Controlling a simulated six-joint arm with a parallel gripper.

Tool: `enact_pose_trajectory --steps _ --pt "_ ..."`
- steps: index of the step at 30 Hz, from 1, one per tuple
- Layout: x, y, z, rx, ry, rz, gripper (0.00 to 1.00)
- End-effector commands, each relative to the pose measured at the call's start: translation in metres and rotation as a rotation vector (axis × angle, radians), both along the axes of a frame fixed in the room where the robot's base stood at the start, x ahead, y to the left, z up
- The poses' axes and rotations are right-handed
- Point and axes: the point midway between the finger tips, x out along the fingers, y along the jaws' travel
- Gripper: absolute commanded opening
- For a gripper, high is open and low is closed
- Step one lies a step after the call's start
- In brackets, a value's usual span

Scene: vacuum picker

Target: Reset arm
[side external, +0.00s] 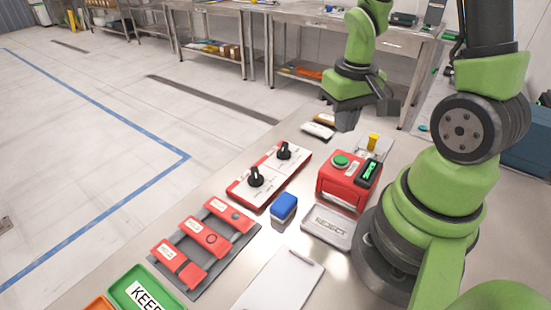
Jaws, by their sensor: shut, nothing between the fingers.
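My green arm stands at the right of the side external view. My gripper (346,118) is dark and hangs over the back of the work table (213,193), near a small white item (317,130). It is shut and empty. Its fingertips are small here, and I cannot tell how high they are above the table. A red box with a green button (331,185) stands on the table in front of it.
Nearby are a red-and-white panel with two black knobs (270,174), a blue-topped block (284,207), a REJECT tray (311,236), a rack of red modules (243,244), a clipboard (270,285), a green KEEP bin (118,287) and a yellow-topped item (374,140). Steel benches (210,8) stand behind.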

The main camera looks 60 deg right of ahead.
Motion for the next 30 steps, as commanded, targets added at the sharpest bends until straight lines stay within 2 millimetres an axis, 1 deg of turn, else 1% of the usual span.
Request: enact_pose_trajectory --steps 4,8,12,15,18,21,25,30 --pt "0.012 0.018 0.039 -0.029 -0.115 0.021 0.00" --pt "0.014 0.043 0.079 -0.029 -0.243 0.048 0.00" --pt "0.005 0.072 0.118 0.003 -0.381 0.081 0.00" --pt "-0.007 0.091 0.140 0.041 -0.470 0.110 0.00" --pt "-0.019 0.105 0.155 0.079 -0.538 0.135 0.00" --pt "-0.029 0.114 0.164 0.111 -0.583 0.153 0.00" --pt "-0.035 0.119 0.169 0.131 -0.607 0.164 0.00" --pt "-0.036 0.120 0.170 0.134 -0.609 0.165 0.00"
